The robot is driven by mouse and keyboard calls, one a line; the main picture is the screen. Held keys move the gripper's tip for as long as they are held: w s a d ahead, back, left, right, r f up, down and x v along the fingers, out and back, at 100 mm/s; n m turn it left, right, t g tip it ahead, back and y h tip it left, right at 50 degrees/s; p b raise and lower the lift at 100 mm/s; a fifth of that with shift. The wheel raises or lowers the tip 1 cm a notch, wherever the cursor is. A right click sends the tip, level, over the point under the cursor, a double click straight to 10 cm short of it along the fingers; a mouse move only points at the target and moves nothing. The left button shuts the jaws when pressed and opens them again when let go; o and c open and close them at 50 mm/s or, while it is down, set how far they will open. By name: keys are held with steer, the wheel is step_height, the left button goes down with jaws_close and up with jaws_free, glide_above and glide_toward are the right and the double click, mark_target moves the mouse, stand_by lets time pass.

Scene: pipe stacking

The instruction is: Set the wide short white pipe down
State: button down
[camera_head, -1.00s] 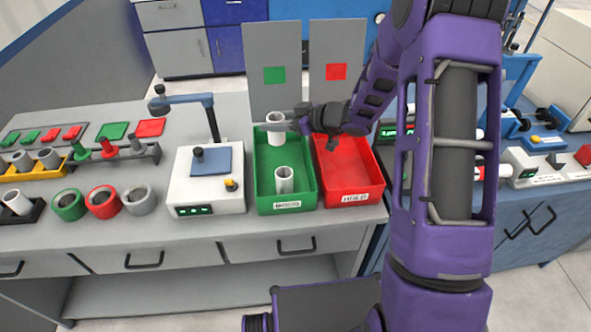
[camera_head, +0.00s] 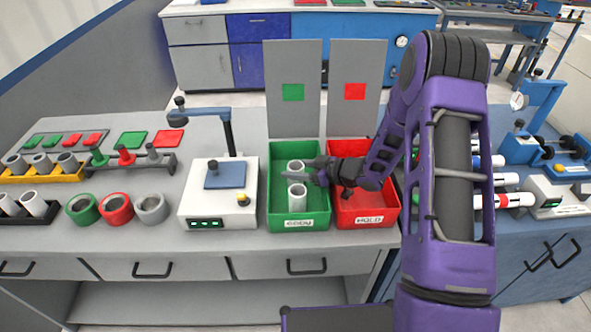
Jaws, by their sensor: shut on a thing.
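My gripper (camera_head: 297,172) reaches in from the right over the green bin (camera_head: 274,228), shut on a wide short white pipe (camera_head: 296,165). The pipe is upright in the rear-middle part of the bin, its open top showing. The gripper hides its lower part, so I cannot tell whether it touches the bin floor. A second short white pipe (camera_head: 297,199) stands upright just in front of it in the same bin. From this view I cannot tell whether the two pipes touch.
A red bin (camera_head: 366,221) without visible pipes stands right beside the green one, below my forearm. Grey panels (camera_head: 292,75) rise behind the bins. A white device (camera_head: 219,203) with a post stands to the left. Coloured rings (camera_head: 116,209) and pipe racks lie farther left.

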steer(key=shift+c, duration=1)
jaws_free()
steer(key=shift+f, duration=0.1)
steer(key=shift+r, duration=0.2)
steer(key=v, duration=1.2)
